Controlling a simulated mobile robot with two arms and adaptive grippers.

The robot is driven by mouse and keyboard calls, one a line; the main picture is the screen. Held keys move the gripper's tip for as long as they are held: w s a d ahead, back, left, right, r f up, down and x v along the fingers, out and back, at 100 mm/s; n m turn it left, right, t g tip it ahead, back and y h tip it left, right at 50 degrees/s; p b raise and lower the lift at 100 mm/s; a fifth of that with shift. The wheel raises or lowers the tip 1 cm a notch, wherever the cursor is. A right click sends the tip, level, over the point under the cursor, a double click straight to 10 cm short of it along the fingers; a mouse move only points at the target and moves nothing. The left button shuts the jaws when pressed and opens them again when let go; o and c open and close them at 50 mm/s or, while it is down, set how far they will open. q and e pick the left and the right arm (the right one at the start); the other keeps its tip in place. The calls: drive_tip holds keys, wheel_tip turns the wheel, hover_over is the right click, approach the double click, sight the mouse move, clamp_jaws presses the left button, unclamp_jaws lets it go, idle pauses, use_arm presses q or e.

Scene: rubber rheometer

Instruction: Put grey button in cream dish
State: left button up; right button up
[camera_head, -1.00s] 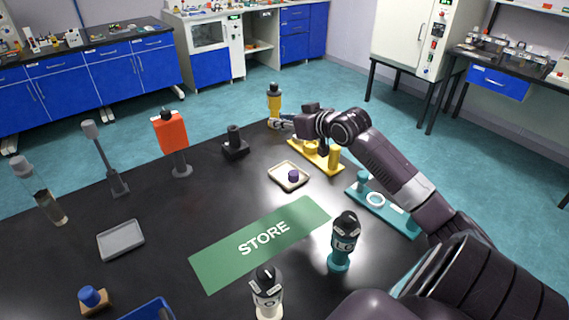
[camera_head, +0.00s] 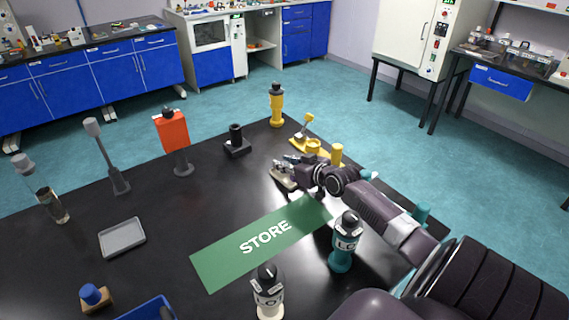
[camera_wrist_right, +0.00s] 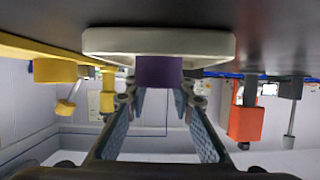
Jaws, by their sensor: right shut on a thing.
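The cream dish (camera_head: 281,181) sits on the black table, partly hidden by my right gripper (camera_head: 294,167). It shows upside down at the top of the right wrist view (camera_wrist_right: 110,42). A purple button (camera_wrist_right: 159,72) is at the dish, between my right fingertips (camera_wrist_right: 160,88). The right gripper is shut on this purple button; I cannot tell whether the button still touches the dish. In the head view the button is hidden by the gripper. I see no button that is clearly grey. My left gripper is not in view.
A yellow stand (camera_head: 337,156) is just behind my right gripper. A teal bottle (camera_head: 346,240) and a white bottle (camera_head: 268,292) stand nearer. A green STORE mat (camera_head: 225,262), a grey tray (camera_head: 122,238) and a black holder (camera_head: 236,147) lie leftward.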

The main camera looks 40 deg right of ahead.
drive_tip(key=shift+f, duration=0.2)
drive_tip(key=o, duration=1)
drive_tip(key=shift+f, duration=0.1)
drive_tip(key=shift+a, duration=0.1)
drive_tip(key=shift+r, duration=0.2)
drive_tip(key=shift+s+r, duration=0.1)
drive_tip(key=shift+s, duration=0.1)
drive_tip(key=v, duration=1.1)
drive_tip(key=shift+s+r+p, duration=0.25)
drive_tip(key=shift+r+p, duration=0.05)
drive_tip(key=shift+p, duration=0.05)
